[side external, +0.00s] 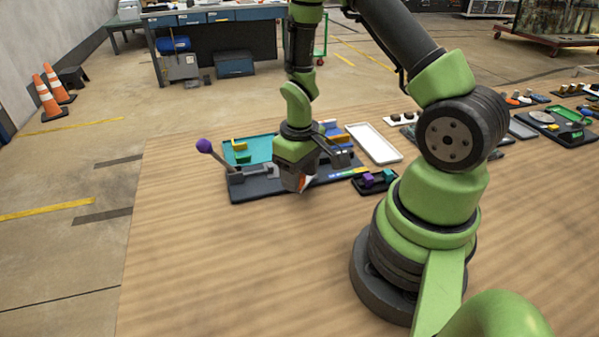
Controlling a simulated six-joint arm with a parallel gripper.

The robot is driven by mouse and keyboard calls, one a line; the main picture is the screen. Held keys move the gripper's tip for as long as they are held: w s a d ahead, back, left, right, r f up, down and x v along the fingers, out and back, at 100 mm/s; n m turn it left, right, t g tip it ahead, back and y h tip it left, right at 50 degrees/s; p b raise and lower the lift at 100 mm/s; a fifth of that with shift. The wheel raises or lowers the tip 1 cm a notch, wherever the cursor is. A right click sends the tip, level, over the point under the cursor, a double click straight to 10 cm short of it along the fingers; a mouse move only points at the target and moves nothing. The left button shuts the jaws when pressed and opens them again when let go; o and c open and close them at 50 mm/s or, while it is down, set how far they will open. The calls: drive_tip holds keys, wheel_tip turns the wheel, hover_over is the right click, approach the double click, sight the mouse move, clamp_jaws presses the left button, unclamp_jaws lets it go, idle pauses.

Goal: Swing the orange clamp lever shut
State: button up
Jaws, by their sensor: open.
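A dark fixture board (250,192) lies on the wooden table with a teal tray area (250,150) at its back left. At its left end a grey lever rises, tilted up to the left, with a purple ball knob (203,146). My gripper (300,185) points down over the front middle of the board, right of the purple-knobbed lever and apart from the knob. It is open. A small orange and white piece (305,182) shows at the fingertips; I cannot tell whether it is the orange clamp lever. My gripper hides the part of the board behind it.
A white tray (374,143) lies right of the board. A small dark block with purple and teal pieces (375,181) sits at the board's right front. Several other boards stand at the far right. The table's front left is clear.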

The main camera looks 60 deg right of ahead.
drive_tip(key=shift+f, duration=0.1)
clamp_jaws()
